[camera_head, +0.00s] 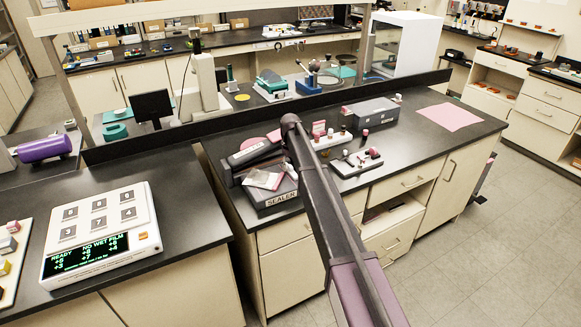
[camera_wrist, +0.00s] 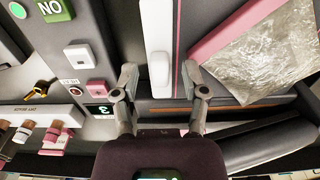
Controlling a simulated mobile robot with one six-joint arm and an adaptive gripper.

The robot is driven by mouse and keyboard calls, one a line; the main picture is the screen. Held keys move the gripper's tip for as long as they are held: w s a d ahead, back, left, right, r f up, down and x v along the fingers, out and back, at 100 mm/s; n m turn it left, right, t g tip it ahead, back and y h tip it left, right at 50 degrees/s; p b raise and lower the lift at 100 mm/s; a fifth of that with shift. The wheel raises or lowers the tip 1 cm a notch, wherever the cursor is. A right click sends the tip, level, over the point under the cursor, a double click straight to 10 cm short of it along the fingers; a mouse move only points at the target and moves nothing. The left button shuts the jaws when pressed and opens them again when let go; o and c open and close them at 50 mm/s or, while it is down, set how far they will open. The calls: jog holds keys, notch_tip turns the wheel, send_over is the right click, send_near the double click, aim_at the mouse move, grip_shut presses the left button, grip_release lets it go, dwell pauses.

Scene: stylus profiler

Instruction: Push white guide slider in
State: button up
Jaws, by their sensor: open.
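In the wrist view, a long white slider (camera_wrist: 157,30) with a raised rounded white block (camera_wrist: 159,69) runs down the grey top of a machine. My gripper (camera_wrist: 159,76) is open, with one finger on each side of the block. Gaps show between the fingers and the block, and I cannot tell the height of the fingertips above the surface. In the head view, the machine labelled SEALER (camera_head: 281,198) stands on the dark bench beside my arm. The slider and my gripper cannot be made out there.
A clear crinkled pouch (camera_wrist: 262,58) lies right of the slider in the wrist view. In the head view, a grey box (camera_head: 370,111) and pink sheet (camera_head: 450,116) lie farther right.

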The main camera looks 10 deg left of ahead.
aim_at(283, 172)
grip_shut()
jog(key=shift+s+a, duration=0.5)
jog(key=shift+a, duration=0.2)
jog(key=shift+s+a, duration=0.5)
jog(key=shift+a, duration=0.2)
grip_release()
jog(key=shift+a, duration=0.1)
